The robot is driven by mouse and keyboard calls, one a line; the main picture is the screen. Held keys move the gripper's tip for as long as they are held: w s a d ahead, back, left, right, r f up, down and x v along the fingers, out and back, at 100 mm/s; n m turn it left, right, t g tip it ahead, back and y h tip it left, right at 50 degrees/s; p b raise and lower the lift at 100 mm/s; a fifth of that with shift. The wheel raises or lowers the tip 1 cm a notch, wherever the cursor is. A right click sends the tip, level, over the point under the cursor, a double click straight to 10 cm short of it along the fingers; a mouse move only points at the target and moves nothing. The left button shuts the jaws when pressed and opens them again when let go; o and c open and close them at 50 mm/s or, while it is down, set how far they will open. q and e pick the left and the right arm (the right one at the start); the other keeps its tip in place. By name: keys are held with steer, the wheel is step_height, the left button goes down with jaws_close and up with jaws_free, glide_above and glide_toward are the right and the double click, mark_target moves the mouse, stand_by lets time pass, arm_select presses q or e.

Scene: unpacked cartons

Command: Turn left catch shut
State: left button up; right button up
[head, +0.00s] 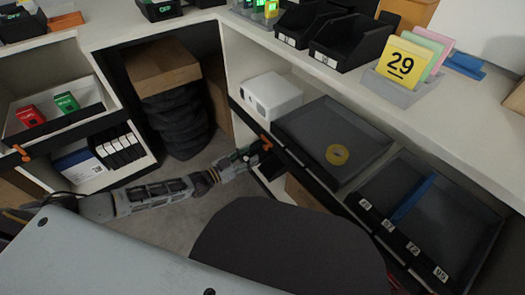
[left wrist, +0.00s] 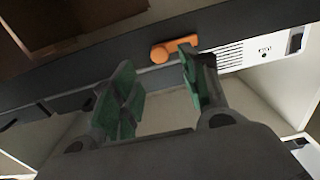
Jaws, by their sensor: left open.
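An orange catch (head: 265,142) is on the dark front rail below the white box. In the left wrist view the catch (left wrist: 173,48) has a round end at the left and a short arm pointing right and slightly up, roughly along the dark rail. My left gripper (head: 252,154) is close in front of this rail. In its wrist view the gripper (left wrist: 156,66) is open, with green-padded fingers. The right finger stands just below the catch's arm, and the left finger is farther left. I cannot tell whether it touches. My right gripper is not in view.
A second orange catch (head: 21,152) is on the left shelf's edge. A white box (head: 271,95) stands behind the rail. Dark stacked round items (head: 178,120) stand in the corner below a carton (head: 160,65).

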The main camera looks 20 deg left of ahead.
mark_target(264, 148)
arm_select(q)
steer(key=b+x, duration=0.2)
steer(key=x, duration=0.3)
steer(key=shift+w+d, duration=0.1)
steer(key=shift+w, duration=0.05)
steer(key=shift+w+d, duration=0.35)
steer(key=shift+w, duration=0.1)
steer(key=shift+w+d, duration=0.2)
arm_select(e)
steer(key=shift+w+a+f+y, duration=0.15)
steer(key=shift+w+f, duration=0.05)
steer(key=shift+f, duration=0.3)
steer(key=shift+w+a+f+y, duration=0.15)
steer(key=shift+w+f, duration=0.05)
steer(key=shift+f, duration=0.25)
arm_select(q)
steer(key=shift+c, duration=0.3)
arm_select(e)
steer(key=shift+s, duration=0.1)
arm_select(q)
jaws_close()
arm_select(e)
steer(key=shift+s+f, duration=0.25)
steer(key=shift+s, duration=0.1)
